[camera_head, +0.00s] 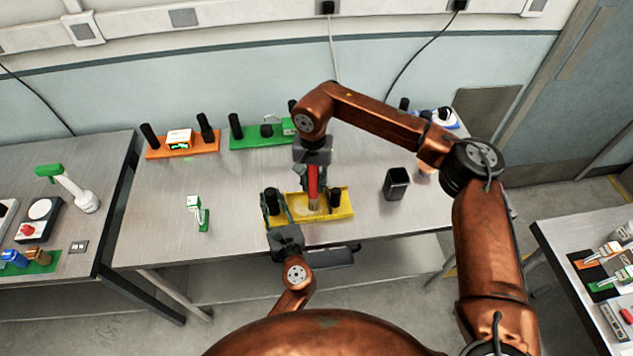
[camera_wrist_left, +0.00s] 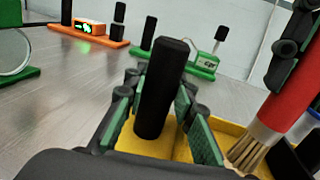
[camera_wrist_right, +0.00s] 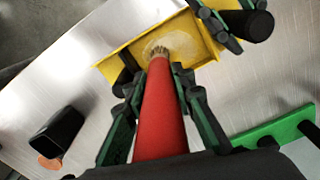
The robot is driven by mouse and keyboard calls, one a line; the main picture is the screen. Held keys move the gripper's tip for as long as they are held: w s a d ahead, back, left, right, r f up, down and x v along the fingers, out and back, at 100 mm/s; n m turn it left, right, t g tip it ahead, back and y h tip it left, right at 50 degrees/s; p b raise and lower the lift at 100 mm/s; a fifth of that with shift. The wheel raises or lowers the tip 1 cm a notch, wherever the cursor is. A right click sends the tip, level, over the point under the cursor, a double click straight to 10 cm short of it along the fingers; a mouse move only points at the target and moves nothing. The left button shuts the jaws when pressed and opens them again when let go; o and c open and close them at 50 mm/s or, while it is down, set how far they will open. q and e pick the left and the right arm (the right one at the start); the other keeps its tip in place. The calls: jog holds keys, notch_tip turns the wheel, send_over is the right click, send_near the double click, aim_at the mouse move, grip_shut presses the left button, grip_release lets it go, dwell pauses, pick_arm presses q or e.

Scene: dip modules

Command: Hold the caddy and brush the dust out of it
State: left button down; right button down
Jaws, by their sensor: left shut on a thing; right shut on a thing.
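The yellow caddy (camera_head: 338,212) sits near the front edge of the middle table, with black upright handles at its ends. My left gripper (camera_head: 277,208) is shut on the caddy's left black handle (camera_wrist_left: 162,90). My right gripper (camera_head: 314,165) is shut on the red handle of a brush (camera_wrist_right: 160,115) and holds it upright above the caddy. The brush's tan bristles (camera_wrist_left: 248,147) are down in the caddy tray, by a pale dust patch (camera_wrist_right: 165,45) on its floor. The arms and fingers hide parts of the caddy.
An orange caddy (camera_head: 160,153) and a green caddy (camera_head: 250,142) stand at the table's back. A black cup (camera_head: 396,183) stands to the right. A small green and white item (camera_head: 197,213) stands to the left. Side tables hold other items.

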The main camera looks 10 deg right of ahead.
jog(key=a, duration=0.5)
jog(key=shift+a+f, duration=0.1)
jog(key=shift+a, duration=0.2)
dwell(0.7)
jog(key=shift+d, duration=0.1)
jog(key=shift+d, duration=1.9)
